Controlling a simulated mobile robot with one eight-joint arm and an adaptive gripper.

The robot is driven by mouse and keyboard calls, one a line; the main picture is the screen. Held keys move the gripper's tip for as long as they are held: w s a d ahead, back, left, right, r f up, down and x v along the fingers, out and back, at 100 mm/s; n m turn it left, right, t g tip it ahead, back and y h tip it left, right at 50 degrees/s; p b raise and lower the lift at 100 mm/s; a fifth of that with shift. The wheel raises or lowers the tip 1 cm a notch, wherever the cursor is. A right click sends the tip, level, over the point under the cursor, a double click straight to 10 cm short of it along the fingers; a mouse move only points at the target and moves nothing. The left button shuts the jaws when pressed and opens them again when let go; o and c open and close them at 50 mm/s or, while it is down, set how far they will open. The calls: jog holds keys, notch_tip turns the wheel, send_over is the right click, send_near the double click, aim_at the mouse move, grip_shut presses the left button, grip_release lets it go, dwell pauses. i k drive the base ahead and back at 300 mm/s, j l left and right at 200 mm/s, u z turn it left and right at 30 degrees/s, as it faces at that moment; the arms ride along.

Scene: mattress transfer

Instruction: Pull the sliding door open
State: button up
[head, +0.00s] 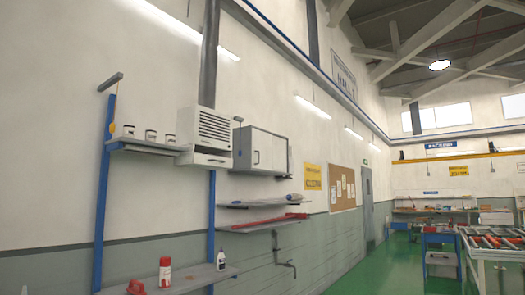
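No sliding door can be made out for certain. A grey wall cabinet (262,149) hangs at the middle left with its front closed, and a small dark handle shows on it. Farther along the same wall is a tall grey door (367,203) that looks closed; whether it slides cannot be told. My gripper is not in view.
Left of the cabinet are a white louvred unit (205,137) and blue-post shelves (190,281) with a red-and-white can (165,275) and a white bottle (221,260). Green floor (390,268) is open at centre right. A roller table (500,254) stands at far right.

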aim_at(261, 141)
jog(key=i, duration=1.1)
jog(key=i+z, duration=0.1)
jog(key=i, duration=1)
jog(key=i+j, duration=0.2)
jog(key=i, duration=0.9)
jog(key=i+j, duration=0.1)
jog(key=i, duration=0.95)
jog(key=l+z, duration=0.05)
